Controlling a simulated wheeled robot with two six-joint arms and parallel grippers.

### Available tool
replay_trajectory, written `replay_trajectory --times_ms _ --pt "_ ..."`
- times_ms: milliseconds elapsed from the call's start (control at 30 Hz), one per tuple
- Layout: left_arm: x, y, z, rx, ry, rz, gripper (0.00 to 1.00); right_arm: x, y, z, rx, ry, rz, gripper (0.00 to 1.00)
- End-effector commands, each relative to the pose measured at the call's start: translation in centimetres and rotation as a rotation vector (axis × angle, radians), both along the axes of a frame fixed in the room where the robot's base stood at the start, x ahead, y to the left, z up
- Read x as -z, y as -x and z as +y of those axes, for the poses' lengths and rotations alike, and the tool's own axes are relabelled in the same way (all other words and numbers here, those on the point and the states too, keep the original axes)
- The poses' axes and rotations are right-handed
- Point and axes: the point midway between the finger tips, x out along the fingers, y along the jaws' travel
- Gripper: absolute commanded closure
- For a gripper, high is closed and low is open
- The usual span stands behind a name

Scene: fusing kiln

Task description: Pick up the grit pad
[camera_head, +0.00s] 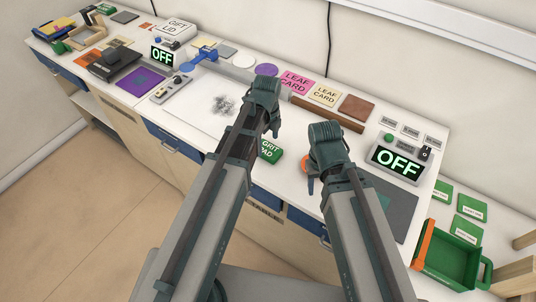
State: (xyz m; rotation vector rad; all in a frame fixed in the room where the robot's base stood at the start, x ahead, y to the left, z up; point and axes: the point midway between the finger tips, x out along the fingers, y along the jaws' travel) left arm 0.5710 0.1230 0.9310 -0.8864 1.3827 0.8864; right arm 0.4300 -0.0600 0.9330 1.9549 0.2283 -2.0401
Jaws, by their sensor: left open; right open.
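The grit pad (270,151) is a green block with white lettering. It lies on the white bench between my two arms, near the front edge, and my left arm hides part of its left side. My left gripper (266,86) is above the bench, beyond and slightly left of the pad, and is open. My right gripper (325,134) is to the right of the pad, over the bench, and is open. Neither gripper is seen touching the pad.
An orange and blue item (307,166) sits beside my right gripper. A grey sheet (391,207) and an OFF display box (399,161) lie to the right. A green bin (447,257) stands at lower right.

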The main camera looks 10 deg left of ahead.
Motion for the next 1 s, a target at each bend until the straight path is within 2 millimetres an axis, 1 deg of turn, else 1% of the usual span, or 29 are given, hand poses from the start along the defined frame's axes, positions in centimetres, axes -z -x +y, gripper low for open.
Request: replay_trajectory --times_ms 33,200,500,567,600,667,700,767,800,933,1000 --pt "1.4 0.0 -0.2 0.001 0.000 0.000 0.00 1.4 0.0 0.0 0.000 0.000 0.000 0.50" --pt "3.1 0.0 -0.3 0.000 0.000 0.000 0.00 3.1 0.0 0.0 0.000 0.000 0.000 0.50" --pt "3.1 0.0 -0.2 0.000 0.000 0.000 0.00 3.1 0.0 0.0 0.000 0.000 0.000 0.50" --pt "3.1 0.0 -0.2 0.000 0.000 0.000 0.11 3.1 0.0 0.0 0.000 0.000 0.000 0.50" --pt "3.1 0.0 -0.2 0.000 0.000 0.000 0.18 3.1 0.0 0.0 0.000 0.000 0.000 0.50" --pt "3.1 0.0 -0.2 0.000 0.000 0.000 0.29 3.1 0.0 0.0 0.000 0.000 0.000 0.50" --pt "3.1 0.0 -0.2 0.000 0.000 0.000 0.36 3.1 0.0 0.0 0.000 0.000 0.000 0.50" --pt "3.1 0.0 -0.2 0.001 0.000 0.000 0.47 3.1 0.0 0.0 0.000 0.000 0.000 0.50" --pt "3.1 0.0 -0.2 0.001 0.000 0.000 0.54 3.1 0.0 0.0 0.000 0.000 0.000 0.50" --pt "3.1 0.0 -0.2 0.001 0.000 0.000 0.77 3.1 0.0 0.0 0.000 0.000 0.000 0.50" --pt "3.1 0.0 -0.2 0.001 0.000 0.000 0.79 3.1 0.0 0.0 0.000 0.000 0.000 0.50"
